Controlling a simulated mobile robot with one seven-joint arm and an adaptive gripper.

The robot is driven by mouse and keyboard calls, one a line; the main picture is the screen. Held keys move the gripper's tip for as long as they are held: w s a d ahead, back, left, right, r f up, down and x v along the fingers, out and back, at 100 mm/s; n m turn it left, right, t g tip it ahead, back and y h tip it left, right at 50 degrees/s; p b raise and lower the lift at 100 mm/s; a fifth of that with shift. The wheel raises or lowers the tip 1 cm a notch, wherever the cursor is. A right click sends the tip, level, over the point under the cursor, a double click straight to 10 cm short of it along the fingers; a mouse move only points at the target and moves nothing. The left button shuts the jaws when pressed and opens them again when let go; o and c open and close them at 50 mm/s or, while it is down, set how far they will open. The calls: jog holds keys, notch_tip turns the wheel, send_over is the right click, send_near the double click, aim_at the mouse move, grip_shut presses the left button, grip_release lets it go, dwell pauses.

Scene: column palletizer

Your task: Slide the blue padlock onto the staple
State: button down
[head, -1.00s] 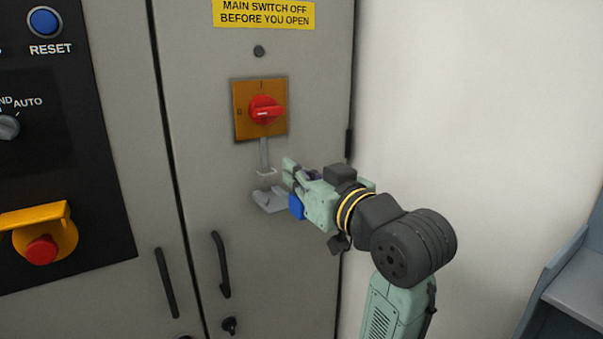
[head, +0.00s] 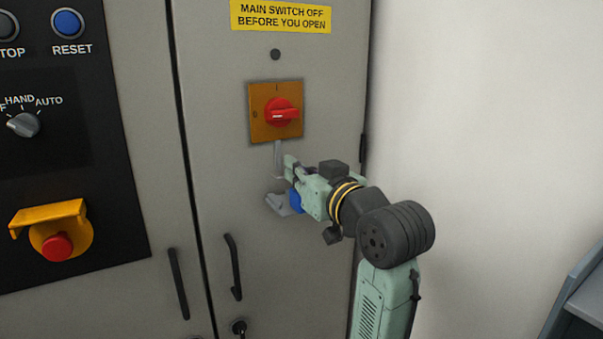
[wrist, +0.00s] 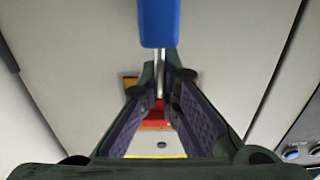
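The blue padlock (head: 296,201) hangs below my gripper (head: 291,170) in the head view. In the wrist view the padlock's blue body (wrist: 159,22) is at the top, and a thin grey shackle (wrist: 159,72) runs between the fingertips (wrist: 160,78). The fingers are closed in on the shackle. A grey metal fitting (head: 278,156), which looks like the staple, comes down from under the red switch. My gripper covers its lower part, so I cannot tell whether the shackle touches it.
The red switch (head: 281,112) sits on an orange plate (head: 262,125) just above. A grey ledge (head: 279,206) juts out below the fitting, close to the padlock. A black door handle (head: 233,267) is lower left. The white wall (head: 480,130) at right is clear.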

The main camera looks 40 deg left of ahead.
aim_at(277, 163)
jog(key=shift+x, duration=2.75)
jog(key=shift+a, duration=0.1)
jog(key=shift+a+r+p, duration=0.15)
jog(key=shift+r+p, duration=0.1)
jog(key=shift+p, duration=0.05)
jog(key=shift+a+f, duration=0.15)
jog(key=shift+f, duration=0.2)
jog(key=c, duration=1.7)
grip_release()
jog(key=shift+f, duration=0.1)
jog(key=shift+a+f, duration=0.3)
jog(key=shift+a, duration=0.1)
jog(key=shift+w+d, duration=0.1)
jog(key=shift+d, duration=0.15)
